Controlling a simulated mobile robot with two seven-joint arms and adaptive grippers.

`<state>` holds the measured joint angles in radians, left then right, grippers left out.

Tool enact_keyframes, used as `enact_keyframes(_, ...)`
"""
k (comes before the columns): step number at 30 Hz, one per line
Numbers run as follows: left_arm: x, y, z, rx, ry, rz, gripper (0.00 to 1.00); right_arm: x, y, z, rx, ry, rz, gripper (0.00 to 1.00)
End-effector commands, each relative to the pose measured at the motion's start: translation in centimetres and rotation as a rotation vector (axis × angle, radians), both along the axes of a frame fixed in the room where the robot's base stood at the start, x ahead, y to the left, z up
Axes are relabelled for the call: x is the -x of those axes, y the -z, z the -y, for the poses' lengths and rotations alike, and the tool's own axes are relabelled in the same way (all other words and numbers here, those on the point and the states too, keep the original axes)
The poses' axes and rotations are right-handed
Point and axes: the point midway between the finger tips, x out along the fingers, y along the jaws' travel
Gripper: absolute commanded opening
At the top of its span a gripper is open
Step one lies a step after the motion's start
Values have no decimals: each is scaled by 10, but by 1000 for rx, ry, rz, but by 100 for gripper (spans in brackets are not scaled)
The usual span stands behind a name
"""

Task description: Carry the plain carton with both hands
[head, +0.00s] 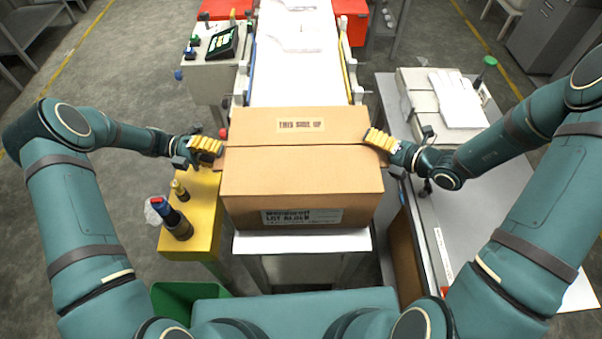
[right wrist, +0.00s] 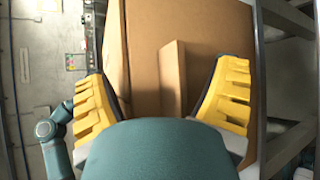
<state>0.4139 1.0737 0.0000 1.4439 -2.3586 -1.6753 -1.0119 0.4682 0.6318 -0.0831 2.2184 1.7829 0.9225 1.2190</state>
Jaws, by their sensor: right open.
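A brown carton (head: 302,187) with printed text on its top and a printed label on its front stands upright in front of me. My left gripper (head: 206,146) is at the carton's left side, near a flap edge; whether its fingers are apart is unclear. My right gripper (head: 378,140) is at the right side. In the right wrist view my right gripper (right wrist: 165,95) is open, its yellow fingers spread to either side of a narrow cardboard flap (right wrist: 173,78) on the carton (right wrist: 205,30). Contact with the flap cannot be told.
A white-topped stand (head: 300,242) shows below the carton, with a conveyor (head: 297,60) behind it. A yellow stand (head: 203,215) with bottles is close on the left. A grey table (head: 470,200) with boxes and white gloves (head: 458,98) is on the right. A green bin (head: 182,300) sits low left.

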Motion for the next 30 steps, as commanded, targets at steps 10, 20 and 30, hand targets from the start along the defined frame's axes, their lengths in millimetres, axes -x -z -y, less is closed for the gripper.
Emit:
enact_keyframes(10, 3, 0, 9, -1, 0, 0, 22, -4, 2, -4, 1, 0, 1, 86)
enact_keyframes(20, 3, 0, 9, 0, 0, 0, 0, -4, 3, -3, 1, 1, -1, 26)
enact_keyframes(30, 3, -1, 9, 3, 3, 0, 0, -3, 5, -2, 4, 3, -7, 26)
